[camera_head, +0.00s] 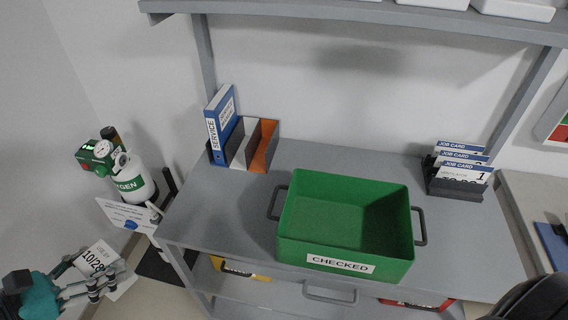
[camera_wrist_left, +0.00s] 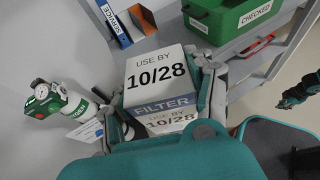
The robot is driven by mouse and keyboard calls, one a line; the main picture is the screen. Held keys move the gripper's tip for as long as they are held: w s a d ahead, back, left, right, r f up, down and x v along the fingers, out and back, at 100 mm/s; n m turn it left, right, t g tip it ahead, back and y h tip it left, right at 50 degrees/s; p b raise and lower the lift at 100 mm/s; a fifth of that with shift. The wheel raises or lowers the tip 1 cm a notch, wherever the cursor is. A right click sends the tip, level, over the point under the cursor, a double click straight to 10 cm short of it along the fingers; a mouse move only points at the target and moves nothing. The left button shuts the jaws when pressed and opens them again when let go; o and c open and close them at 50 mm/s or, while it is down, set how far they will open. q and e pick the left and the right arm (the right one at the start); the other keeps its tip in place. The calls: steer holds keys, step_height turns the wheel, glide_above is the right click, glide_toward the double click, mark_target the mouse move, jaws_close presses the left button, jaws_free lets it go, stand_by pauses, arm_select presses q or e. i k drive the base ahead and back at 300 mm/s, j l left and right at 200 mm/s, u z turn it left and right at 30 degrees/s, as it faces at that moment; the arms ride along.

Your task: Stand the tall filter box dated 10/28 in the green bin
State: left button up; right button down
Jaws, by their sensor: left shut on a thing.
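The white filter box dated 10/28 (camera_head: 97,258) is at the lower left of the head view, off the left side of the bench. My left gripper (camera_head: 82,282) is shut on it. In the left wrist view the box (camera_wrist_left: 157,73) shows its "USE BY 10/28" face and a blue-grey FILTER band, with a finger on each side. The green bin (camera_head: 343,237), labelled CHECKED, stands on the grey bench and looks empty. The bin (camera_wrist_left: 228,18) is also at the top of the left wrist view, apart from the box. My right gripper (camera_wrist_left: 300,92) shows small at the right there; its fingers are unclear.
A file rack (camera_head: 262,146) with a blue SERVICE binder (camera_head: 221,124) stands at the bench's back left. A job card holder (camera_head: 457,187) stands at the back right. An oxygen cylinder (camera_head: 132,182) is left of the bench (camera_head: 235,217). The bin has side handles.

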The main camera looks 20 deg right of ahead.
mark_target(364, 230)
steer(key=i+j+z, duration=0.45)
steer(key=z, duration=1.8)
